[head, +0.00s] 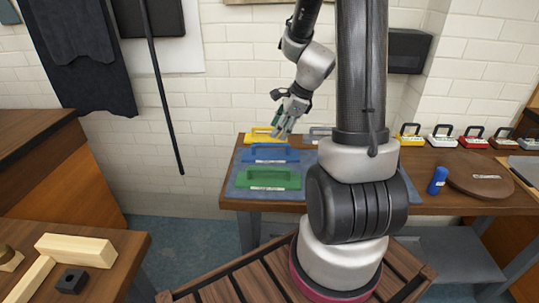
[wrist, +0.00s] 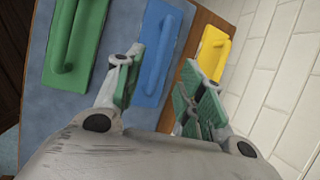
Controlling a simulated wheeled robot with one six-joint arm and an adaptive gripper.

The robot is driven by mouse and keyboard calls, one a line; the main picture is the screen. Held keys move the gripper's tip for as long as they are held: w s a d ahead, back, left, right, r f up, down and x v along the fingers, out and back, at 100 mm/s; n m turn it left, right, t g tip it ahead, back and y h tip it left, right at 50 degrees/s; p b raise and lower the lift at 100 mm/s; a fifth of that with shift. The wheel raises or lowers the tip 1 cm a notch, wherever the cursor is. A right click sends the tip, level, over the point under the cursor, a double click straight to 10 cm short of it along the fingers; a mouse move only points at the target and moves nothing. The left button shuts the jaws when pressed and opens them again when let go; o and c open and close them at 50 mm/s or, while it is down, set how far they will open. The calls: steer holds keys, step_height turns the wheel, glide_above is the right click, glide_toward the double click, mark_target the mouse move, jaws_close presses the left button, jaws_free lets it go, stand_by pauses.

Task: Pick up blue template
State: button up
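The blue template (head: 270,153) is a flat blue board with a raised handle. It lies on the blue-grey mat between the yellow and green templates. In the wrist view the blue template (wrist: 158,52) shows at the upper middle, its lower end near one finger. My gripper (head: 282,122) hangs above the far side of the mat, near the yellow template. In the wrist view my gripper (wrist: 160,92) has its two fingers spread apart with nothing held between them. The near finger partly overlaps the blue template's edge in that view.
The green template (head: 268,179) lies in front of the blue one, and the yellow template (head: 259,136) lies behind it. The mat (head: 236,190) covers the table's left end. A blue bottle (head: 437,180), a round brown board (head: 480,174) and several small handled templates stand to the right.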

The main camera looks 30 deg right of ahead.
mark_target(272, 144)
steer(key=x, duration=0.7)
steer(key=shift+w+d+f, duration=0.1)
steer(key=shift+d+f, duration=0.05)
steer(key=shift+f, duration=0.15)
steer(key=shift+f, duration=0.25)
steer(key=shift+c, duration=0.3)
jaws_close()
